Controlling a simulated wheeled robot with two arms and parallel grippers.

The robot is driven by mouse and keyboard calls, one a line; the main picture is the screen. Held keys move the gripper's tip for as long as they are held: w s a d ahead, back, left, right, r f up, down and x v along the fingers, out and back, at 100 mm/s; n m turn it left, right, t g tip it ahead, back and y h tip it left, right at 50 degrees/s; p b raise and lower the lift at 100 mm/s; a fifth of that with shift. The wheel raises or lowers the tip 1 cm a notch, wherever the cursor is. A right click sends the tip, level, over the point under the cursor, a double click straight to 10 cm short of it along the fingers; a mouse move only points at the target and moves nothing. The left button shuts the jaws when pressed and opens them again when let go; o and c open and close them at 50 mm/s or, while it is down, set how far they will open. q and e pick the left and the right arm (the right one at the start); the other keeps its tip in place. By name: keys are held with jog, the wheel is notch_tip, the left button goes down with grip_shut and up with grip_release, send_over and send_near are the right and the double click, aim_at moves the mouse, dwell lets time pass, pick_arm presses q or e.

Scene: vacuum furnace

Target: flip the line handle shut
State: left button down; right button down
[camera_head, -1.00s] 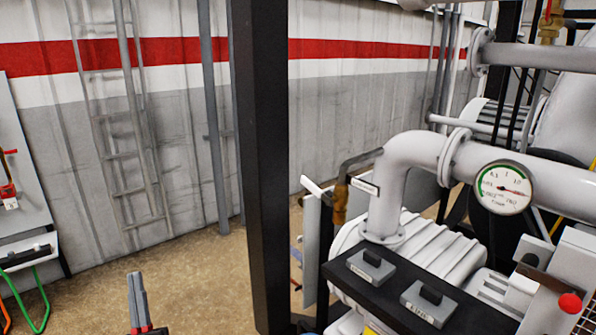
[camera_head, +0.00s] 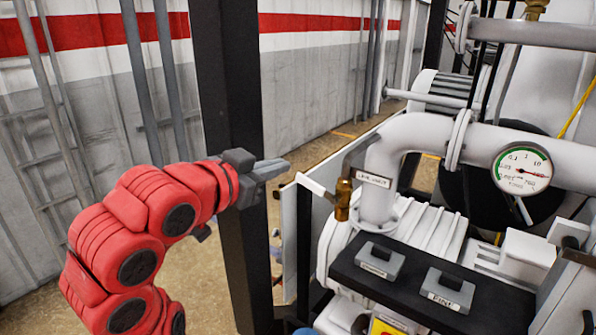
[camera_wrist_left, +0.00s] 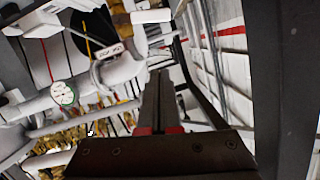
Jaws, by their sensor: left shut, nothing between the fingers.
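The line handle (camera_head: 316,188) is a short white lever on a brass valve (camera_head: 343,200), left of the white elbow pipe. It slants up and left from the valve. A tag reading like "LINE VENT" (camera_head: 373,178) sits beside it and also shows in the left wrist view (camera_wrist_left: 110,51). My left gripper (camera_head: 284,165) is shut and empty, its tips just above and left of the handle's free end in the picture. I cannot tell the depth gap. The fingers also show in the left wrist view (camera_wrist_left: 162,90). My right gripper is out of view.
A black post (camera_head: 235,130) stands right behind my left gripper in the picture. A gauge (camera_head: 522,169) sits on the white pipe at right. Two grey switch boxes are on a black panel (camera_head: 400,285) below. Open floor shows behind the handle.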

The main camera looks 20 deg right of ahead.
pick_arm(q)
jog(key=p, duration=0.4)
send_over(304, 177)
jog(key=s, duration=0.4)
jog(key=f, duration=0.2)
jog(key=f+p, duration=0.1)
jog(key=f, duration=0.1)
jog(key=w+a+f+p, duration=0.1)
jog(key=f, duration=0.1)
jog(key=shift+w+p, duration=0.1)
jog(key=shift+p, duration=0.2)
jog(key=shift+d+f, duration=0.15)
